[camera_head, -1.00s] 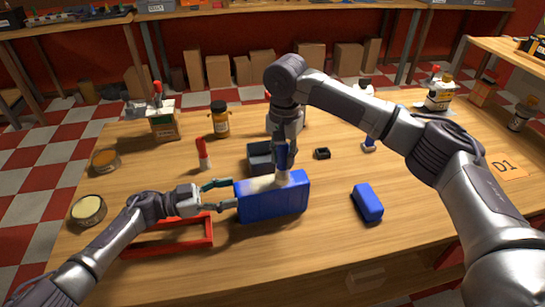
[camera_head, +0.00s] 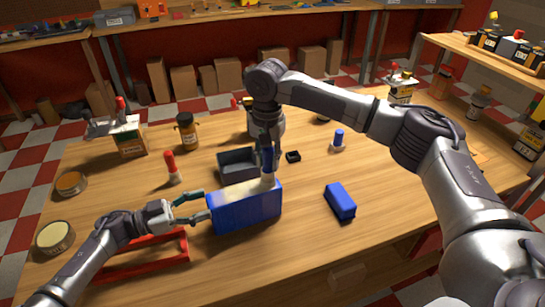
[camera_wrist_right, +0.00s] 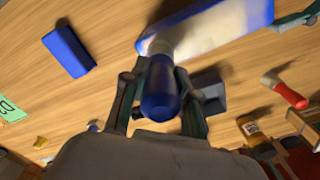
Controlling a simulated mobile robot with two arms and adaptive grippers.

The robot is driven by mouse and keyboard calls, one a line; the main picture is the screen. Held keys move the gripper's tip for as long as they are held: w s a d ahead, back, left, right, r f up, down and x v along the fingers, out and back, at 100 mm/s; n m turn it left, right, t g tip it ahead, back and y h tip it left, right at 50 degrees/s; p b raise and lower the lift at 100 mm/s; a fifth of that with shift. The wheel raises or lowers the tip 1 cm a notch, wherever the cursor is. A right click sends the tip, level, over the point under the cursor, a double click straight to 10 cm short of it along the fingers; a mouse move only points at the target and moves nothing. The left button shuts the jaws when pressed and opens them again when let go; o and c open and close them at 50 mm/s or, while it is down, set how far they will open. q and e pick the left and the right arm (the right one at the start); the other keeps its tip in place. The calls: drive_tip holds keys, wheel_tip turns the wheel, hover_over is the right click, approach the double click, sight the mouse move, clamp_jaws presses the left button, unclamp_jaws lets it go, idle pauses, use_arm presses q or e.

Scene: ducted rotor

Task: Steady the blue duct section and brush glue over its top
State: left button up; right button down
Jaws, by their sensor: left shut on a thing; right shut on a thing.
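The blue duct section (camera_head: 246,212) stands on the table as a long block. Its top carries a pale coat, which also shows broadly in the right wrist view (camera_wrist_right: 215,27). My left gripper (camera_head: 200,207) is shut on the duct section's left end. My right gripper (camera_head: 267,158) is shut on the brush (camera_wrist_right: 160,97), which has a blue handle. The brush's pale head (camera_head: 268,180) points down at the duct's top near its right end and appears to touch it. The contact spot is partly hidden.
A loose blue block (camera_head: 340,201) lies to the right. A grey open box (camera_head: 238,164) stands just behind the duct. A red frame (camera_head: 145,258) lies below my left arm. A red-handled brush (camera_head: 171,167), round tins (camera_head: 55,237) and bottles (camera_head: 187,130) stand on the left.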

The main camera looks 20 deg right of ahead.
drive_tip(key=shift+a, duration=7.8)
drive_tip(key=shift+w+d, duration=0.15)
drive_tip(key=shift+d, duration=8.65)
drive_tip(key=shift+a, duration=8.65)
drive_tip(key=shift+a+r, duration=0.1)
drive_tip(key=shift+a, duration=0.1)
wheel_tip(320, 180, up, 8)
use_arm(q)
drive_tip(key=o, duration=1.3)
